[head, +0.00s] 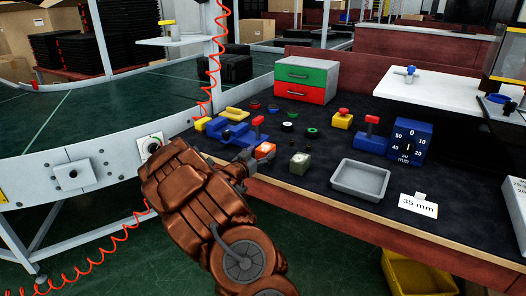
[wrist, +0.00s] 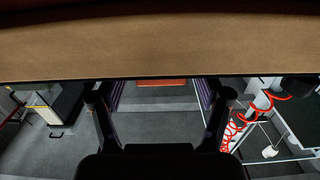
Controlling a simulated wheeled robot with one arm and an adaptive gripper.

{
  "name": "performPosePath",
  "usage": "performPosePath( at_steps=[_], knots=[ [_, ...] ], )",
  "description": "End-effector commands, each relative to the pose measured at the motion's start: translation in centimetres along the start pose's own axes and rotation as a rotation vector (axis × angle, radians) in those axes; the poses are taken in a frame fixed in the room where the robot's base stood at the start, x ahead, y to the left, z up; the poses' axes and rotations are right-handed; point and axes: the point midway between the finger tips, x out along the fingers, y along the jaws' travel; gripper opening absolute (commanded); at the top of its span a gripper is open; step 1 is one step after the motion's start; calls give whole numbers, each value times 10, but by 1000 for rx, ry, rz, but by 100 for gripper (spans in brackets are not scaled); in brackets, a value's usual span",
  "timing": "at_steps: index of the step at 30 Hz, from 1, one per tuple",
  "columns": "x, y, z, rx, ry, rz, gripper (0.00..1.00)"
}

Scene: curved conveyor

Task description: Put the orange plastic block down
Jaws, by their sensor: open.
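The orange block (head: 265,151) is on the dark bench top near its front edge in the head view, just beyond my gripper's fingertips. My gripper (head: 248,166) reaches over the bench's front edge with its fingers apart. The rest of that strip is cut off by a broad tan band. I cannot tell whether the fingers touch the block.
On the bench are a pale cube (head: 300,162), a grey tray (head: 360,179), a blue dial block (head: 408,141), a red-handled blue tool (head: 372,134) and a green-and-red drawer unit (head: 305,76). The curved conveyor (head: 70,172) is at left.

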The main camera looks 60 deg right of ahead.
Motion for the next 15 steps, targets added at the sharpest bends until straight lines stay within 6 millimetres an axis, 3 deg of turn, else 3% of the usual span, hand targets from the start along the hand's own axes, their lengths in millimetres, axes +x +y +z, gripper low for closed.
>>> performPosePath(
  at_steps=[15],
  knots=[
    [-50, 4, 1, 1, 0, -3, 76]
  ],
)
